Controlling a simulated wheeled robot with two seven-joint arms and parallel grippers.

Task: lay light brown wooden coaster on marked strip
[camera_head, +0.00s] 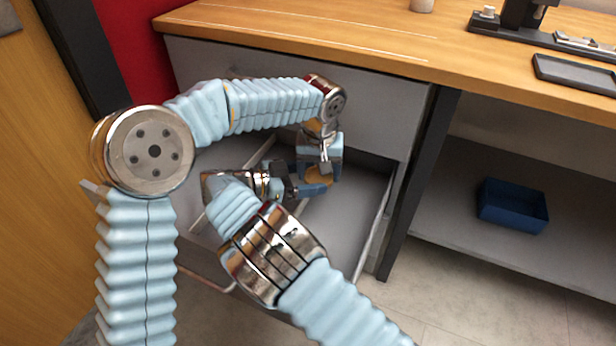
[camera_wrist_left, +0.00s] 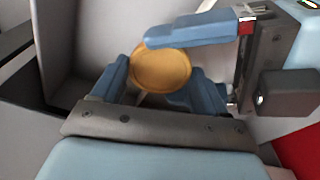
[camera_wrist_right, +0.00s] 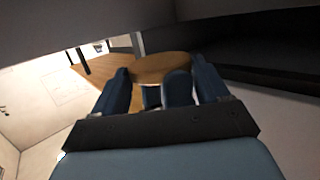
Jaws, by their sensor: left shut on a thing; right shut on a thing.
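The light brown wooden coaster (camera_head: 319,175) is a round disc held over the open drawer. It also shows in the left wrist view (camera_wrist_left: 161,70) and in the right wrist view (camera_wrist_right: 160,67). My left gripper (camera_head: 319,172) points down from above and is shut on the coaster. The fingers of both grippers sit close together. The marked strip (camera_head: 310,27) shows as white lines on the wooden desktop and looks empty.
The drawer (camera_head: 345,215) under the desktop (camera_head: 400,50) is pulled out, and both forearms reach over it. A dark tray (camera_head: 575,72) and a black machine stand on the desktop at the right. A blue bin (camera_head: 512,205) sits on the shelf below.

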